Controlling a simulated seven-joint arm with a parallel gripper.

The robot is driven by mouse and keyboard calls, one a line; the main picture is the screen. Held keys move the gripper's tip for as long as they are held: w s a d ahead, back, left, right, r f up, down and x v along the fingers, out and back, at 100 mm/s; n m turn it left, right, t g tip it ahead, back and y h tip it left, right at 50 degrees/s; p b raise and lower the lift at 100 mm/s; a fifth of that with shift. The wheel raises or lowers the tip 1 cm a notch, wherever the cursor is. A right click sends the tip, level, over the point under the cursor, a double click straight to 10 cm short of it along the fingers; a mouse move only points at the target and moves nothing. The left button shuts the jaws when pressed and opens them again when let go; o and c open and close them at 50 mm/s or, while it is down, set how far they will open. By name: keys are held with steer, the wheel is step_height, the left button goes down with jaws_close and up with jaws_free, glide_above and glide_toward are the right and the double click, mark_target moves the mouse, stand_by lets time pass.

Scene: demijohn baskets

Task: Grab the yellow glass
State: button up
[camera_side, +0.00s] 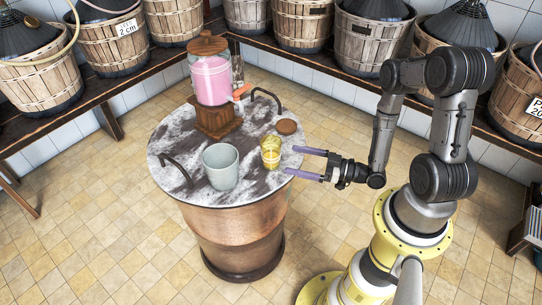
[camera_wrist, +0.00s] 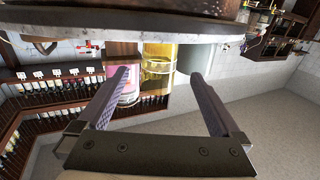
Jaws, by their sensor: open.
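The yellow glass (camera_side: 270,152) stands upright near the right edge of the round marble tabletop (camera_side: 184,143). In the wrist view the yellow glass (camera_wrist: 158,66) appears ahead, between my two fingers in the picture. My gripper (camera_side: 305,163) is open and empty, with its purple fingers pointing left toward the glass. The fingertips are at the table's right edge, a short way from the glass and apart from it. My gripper also shows in the wrist view (camera_wrist: 159,76) with its fingers wide apart.
A pale grey-green cup (camera_side: 221,166) stands left of the glass. A dispenser with pink liquid (camera_side: 211,80) stands behind on a wooden base. A round wooden lid (camera_side: 287,127) lies behind the glass. Dark curved handles (camera_side: 266,97) rise at the table's edge. Baskets line the benches behind.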

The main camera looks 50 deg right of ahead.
mark_target(271, 154)
steer(key=x, duration=1.1)
steer(key=shift+w, duration=0.2)
steer(key=shift+c, duration=0.3)
jaws_close()
steer(key=shift+r, duration=0.2)
